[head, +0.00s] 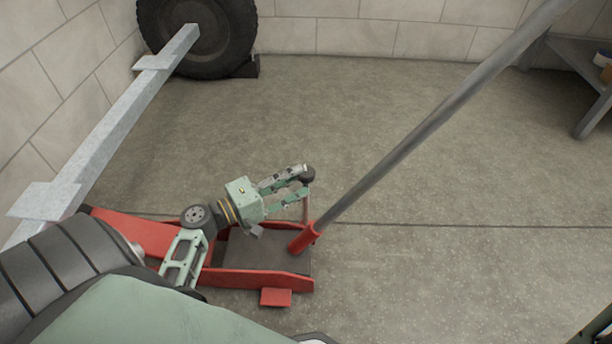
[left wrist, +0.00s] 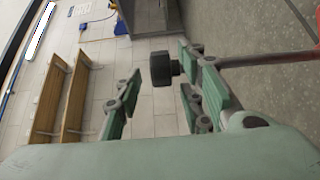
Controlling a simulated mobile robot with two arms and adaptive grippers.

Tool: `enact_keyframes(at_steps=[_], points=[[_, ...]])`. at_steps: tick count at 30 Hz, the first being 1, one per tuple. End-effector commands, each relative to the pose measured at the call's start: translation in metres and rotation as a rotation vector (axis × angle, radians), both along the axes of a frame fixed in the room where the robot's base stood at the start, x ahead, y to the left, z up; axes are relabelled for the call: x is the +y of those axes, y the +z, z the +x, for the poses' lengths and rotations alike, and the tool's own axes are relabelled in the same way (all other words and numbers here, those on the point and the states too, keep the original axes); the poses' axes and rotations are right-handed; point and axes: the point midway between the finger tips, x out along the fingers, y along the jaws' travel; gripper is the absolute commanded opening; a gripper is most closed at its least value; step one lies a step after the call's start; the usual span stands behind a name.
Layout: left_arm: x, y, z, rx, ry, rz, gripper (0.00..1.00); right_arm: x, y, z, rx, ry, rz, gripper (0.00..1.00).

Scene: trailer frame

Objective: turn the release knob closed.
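The release knob (head: 308,174) is a small black knob on a thin rod beside the handle socket of the red floor jack (head: 262,278). In the left wrist view the knob (left wrist: 165,69) shows between the fingertips, nearer the right-hand fingers, with its reddish rod coming in from the right. My left gripper (head: 289,182) is above the jack, with its fingers apart and the knob at their tips. In the left wrist view the fingers (left wrist: 158,92) are spread, with a clear gap on the knob's left. I cannot tell whether the right-hand fingers touch it.
The jack's long grey handle (head: 430,122) slants up to the right from its red socket (head: 304,238). A grey trailer beam (head: 120,115) runs along the left to a tyre (head: 208,35). A metal bench (head: 580,65) stands at upper right. The floor right of the handle is clear.

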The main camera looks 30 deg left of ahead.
Motion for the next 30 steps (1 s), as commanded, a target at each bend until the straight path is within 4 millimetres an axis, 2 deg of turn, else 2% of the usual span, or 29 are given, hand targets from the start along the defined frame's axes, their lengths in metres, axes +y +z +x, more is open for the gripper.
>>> enact_keyframes(at_steps=[3,7,18,30], points=[[-0.008,-0.002,0.018,-0.003,0.000,0.002,0.36,0.000,-0.002,-0.008,-0.022,-0.001,0.000,0.36],[-0.013,-0.001,0.031,0.000,0.000,0.001,0.36,0.001,0.000,-0.013,-0.036,-0.002,-0.003,0.36],[-0.016,0.000,0.037,0.001,0.001,0.001,0.36,0.001,0.002,-0.015,-0.042,-0.002,-0.003,0.36],[-0.016,0.000,0.037,0.001,0.001,0.001,0.01,0.001,0.002,-0.015,-0.042,-0.002,-0.004,0.36]])
